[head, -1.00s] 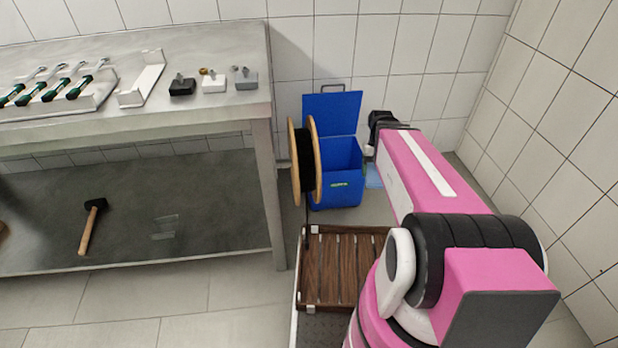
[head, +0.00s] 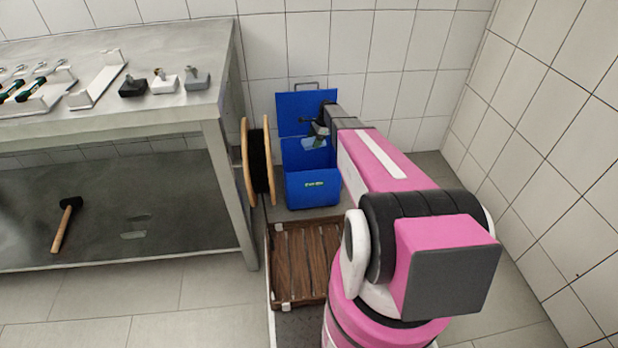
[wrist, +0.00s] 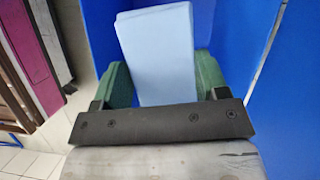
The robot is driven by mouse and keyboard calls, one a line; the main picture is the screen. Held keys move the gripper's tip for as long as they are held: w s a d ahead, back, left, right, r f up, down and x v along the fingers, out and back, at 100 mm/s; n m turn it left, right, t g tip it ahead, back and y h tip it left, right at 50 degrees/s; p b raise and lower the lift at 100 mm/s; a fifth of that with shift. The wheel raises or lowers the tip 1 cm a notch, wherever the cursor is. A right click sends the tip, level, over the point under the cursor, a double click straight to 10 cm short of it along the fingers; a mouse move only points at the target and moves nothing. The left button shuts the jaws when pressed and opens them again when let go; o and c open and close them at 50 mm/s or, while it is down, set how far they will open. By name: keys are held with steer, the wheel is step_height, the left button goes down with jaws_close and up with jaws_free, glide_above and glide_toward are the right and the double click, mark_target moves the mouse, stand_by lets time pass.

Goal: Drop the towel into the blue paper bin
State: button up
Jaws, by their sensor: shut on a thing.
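The towel (wrist: 158,50) is a folded light-blue cloth. In the wrist view it sits between the two green fingers of my gripper (wrist: 162,82), which is shut on it. The blue paper bin (head: 313,190) stands on the floor by the back wall with its lid (head: 298,104) raised against the wall. In the head view my gripper (head: 316,138) is over the bin's opening, and my arm hides part of it. Blue bin walls (wrist: 247,40) surround the towel in the wrist view. I cannot tell how deep the towel hangs.
A cable reel (head: 258,163) with wooden flanges stands just left of the bin. A slatted wooden crate (head: 303,262) is in front of it. A metal workbench (head: 222,85) with tools is at left, a hammer (head: 66,224) on its lower shelf. The tiled wall is close behind the bin.

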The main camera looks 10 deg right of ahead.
steer(key=shift+w+f, duration=0.4)
steer(key=shift+d+f, duration=0.1)
steer(key=shift+f, duration=2.7)
steer(key=o, duration=1)
steer(key=v, duration=1)
steer(key=shift+s+d+r, duration=0.1)
steer(key=shift+r, duration=0.3)
